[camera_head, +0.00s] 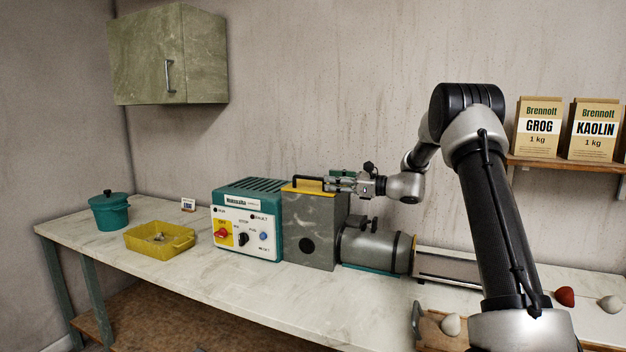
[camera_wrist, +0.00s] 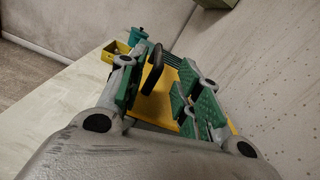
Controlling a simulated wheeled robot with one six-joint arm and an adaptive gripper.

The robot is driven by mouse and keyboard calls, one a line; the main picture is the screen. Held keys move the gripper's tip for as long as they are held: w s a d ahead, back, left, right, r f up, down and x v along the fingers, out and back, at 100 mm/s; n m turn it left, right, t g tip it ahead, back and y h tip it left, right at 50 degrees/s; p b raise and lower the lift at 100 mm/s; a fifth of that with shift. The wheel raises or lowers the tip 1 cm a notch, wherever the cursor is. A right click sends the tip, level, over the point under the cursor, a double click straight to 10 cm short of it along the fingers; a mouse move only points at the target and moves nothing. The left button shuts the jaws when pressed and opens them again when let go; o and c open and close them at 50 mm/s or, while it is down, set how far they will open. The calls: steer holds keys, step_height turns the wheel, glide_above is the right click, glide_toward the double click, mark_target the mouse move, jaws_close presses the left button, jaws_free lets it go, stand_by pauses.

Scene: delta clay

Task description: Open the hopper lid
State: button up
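The hopper is a grey metal box (camera_head: 316,232) in the middle of the bench machine. Its yellow lid (camera_head: 300,187) lies flat on top, with a black bar handle (camera_head: 308,179). My gripper (camera_head: 333,183) is level with the lid at its right side, pointing left. In the wrist view the yellow lid (camera_wrist: 160,101) lies beyond and below the fingers. The black handle (camera_wrist: 153,69) shows between the two green-padded fingers, closer to the left one. My gripper (camera_wrist: 166,78) is open there, with a gap on the handle's right. Whether the left finger touches the handle cannot be told.
A teal-and-white control box (camera_head: 246,222) with knobs adjoins the hopper on the left. A grey barrel (camera_head: 375,250) extends right. A yellow tray (camera_head: 160,240) and teal pot (camera_head: 109,211) stand farther left.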

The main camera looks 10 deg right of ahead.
mark_target(322, 179)
steer(key=x, duration=0.6)
steer(key=shift+w+a, duration=0.15)
steer(key=shift+a, duration=0.1)
steer(key=shift+c, duration=0.2)
jaws_close()
